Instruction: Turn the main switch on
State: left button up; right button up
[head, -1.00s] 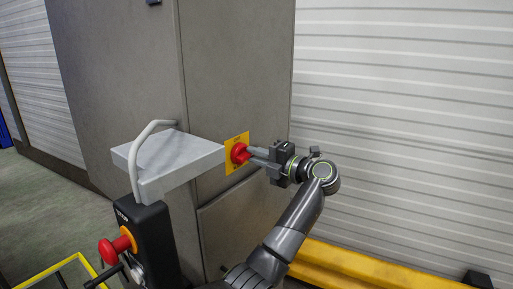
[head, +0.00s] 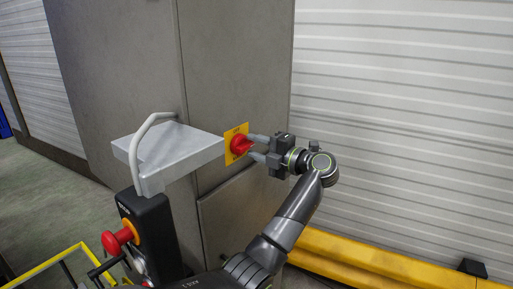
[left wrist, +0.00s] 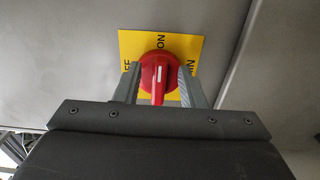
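The main switch is a red rotary knob (head: 238,145) on a yellow plate (head: 232,131), fixed to the grey cabinet. In the left wrist view the knob (left wrist: 159,72) has a white mark on its handle, in line with the word ON at the plate's top edge; letters ending in FF are at the left edge. My left gripper (head: 256,148) is open at the knob, one finger on each side. In the left wrist view, gaps show between the fingers and the knob. My right gripper is not in view.
A grey shelf-like console (head: 170,150) with a curved handle juts out left of the switch. Below it is a black box (head: 150,225) with a red push button (head: 117,240). A yellow rail (head: 370,262) runs low at the right.

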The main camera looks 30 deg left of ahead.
pick_arm(q)
jog(key=s+d+b, duration=0.1)
jog(key=d+b, duration=0.6)
jog(key=d, duration=1)
jog(key=shift+s+d, duration=0.2)
jog(key=shift+f, duration=0.1)
